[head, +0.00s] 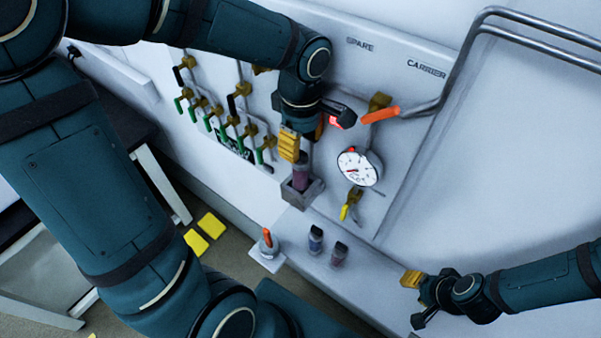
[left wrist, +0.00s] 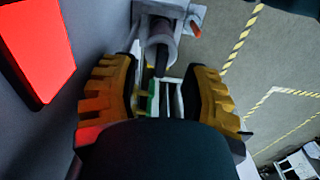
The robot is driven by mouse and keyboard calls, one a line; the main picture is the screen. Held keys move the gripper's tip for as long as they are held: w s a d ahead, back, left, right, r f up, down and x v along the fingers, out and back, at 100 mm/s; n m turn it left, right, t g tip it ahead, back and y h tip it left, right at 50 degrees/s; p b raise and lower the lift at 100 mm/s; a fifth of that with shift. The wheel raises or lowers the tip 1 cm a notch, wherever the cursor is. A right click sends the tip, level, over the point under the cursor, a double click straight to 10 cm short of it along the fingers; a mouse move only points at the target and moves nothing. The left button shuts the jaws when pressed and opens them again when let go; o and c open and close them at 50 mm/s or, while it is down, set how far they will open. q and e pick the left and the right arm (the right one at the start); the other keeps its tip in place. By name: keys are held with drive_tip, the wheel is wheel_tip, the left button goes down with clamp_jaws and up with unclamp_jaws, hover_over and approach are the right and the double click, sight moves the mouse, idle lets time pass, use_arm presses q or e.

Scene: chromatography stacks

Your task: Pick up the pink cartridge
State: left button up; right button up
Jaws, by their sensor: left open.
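A pinkish-purple cartridge (head: 302,174) stands in a grey square holder (head: 298,194) at the wall panel's foot. My left gripper (head: 290,147) is just above it in the head view, fingers open. The left wrist view shows the two yellow-padded fingers (left wrist: 158,95) apart, with the cartridge (left wrist: 160,45) and its dark top in line with the gap. I cannot tell whether they touch it. Two other cartridges stand on the ledge: a blue one (head: 315,239) and a dark pinkish-purple one (head: 339,254). My right gripper (head: 417,298) is open and empty at lower right.
A round gauge (head: 358,168) and a yellow-handled valve (head: 351,203) are right of the holder. An orange-handled valve (head: 380,114) is above the gauge. Several green-handled valves (head: 211,121) line the panel at left. An orange-topped item (head: 268,244) stands at the ledge's left end.

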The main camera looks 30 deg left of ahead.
sight(301, 151)
use_arm(q)
wheel_tip(301, 151, down, 3)
drive_tip(key=shift+f, duration=0.2)
drive_tip(key=shift+s, duration=0.1)
clamp_jaws()
